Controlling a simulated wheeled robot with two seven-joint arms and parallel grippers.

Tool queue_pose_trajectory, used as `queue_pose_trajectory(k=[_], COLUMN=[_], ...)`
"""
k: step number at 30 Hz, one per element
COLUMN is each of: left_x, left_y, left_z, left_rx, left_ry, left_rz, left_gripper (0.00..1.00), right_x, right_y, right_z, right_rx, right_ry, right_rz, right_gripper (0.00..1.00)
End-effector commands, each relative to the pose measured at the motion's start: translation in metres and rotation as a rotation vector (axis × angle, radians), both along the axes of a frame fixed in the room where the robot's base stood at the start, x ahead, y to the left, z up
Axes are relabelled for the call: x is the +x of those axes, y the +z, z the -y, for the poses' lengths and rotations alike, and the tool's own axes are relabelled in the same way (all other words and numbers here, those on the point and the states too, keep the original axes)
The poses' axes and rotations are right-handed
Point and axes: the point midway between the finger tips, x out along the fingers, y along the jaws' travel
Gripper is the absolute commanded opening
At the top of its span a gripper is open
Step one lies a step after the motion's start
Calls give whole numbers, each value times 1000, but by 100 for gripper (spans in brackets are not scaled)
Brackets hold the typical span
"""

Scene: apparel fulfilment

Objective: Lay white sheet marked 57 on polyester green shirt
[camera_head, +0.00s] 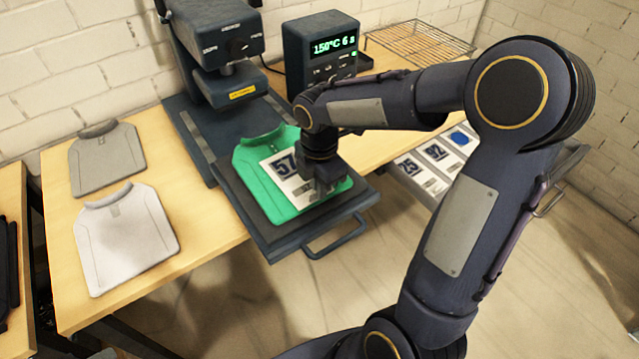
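The green shirt (251,175) lies flat on the pulled-out lower plate of the heat press. The white sheet marked 57 (278,166) lies over the middle of the shirt, slightly turned, with green showing around it. My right gripper (325,190) points down over the right part of the sheet and hides that part. I cannot see its fingertips clearly, nor whether they grip the sheet's edge. My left gripper is out of view.
The heat press (216,45) stands behind, its control box (322,50) reading 150°C 6 s. A grey shirt (106,160) and a white shirt (125,238) lie on the table at left.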

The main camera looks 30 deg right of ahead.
Motion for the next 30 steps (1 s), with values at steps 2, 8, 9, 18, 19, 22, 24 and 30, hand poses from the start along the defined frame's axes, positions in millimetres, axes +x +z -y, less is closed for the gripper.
queue_pose_trajectory(k=[2,8,9,18,19,22,24,30], left_x=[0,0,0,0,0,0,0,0], left_y=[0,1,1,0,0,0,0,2], left_z=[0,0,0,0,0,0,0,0], left_rx=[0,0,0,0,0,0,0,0], left_ry=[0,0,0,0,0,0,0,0], left_rz=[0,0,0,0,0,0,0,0], left_gripper=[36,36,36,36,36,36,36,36], right_x=[0,0,0,0,0,0,0,1], right_y=[0,0,1,1,1,1,1,17], right_z=[0,0,0,0,0,0,0,0], right_rx=[0,0,0,0,0,0,0,1], right_ry=[0,0,0,0,0,0,0,-2], right_rz=[0,0,0,0,0,0,0,5], right_gripper=[0,0,0,30,30,30,30,30])
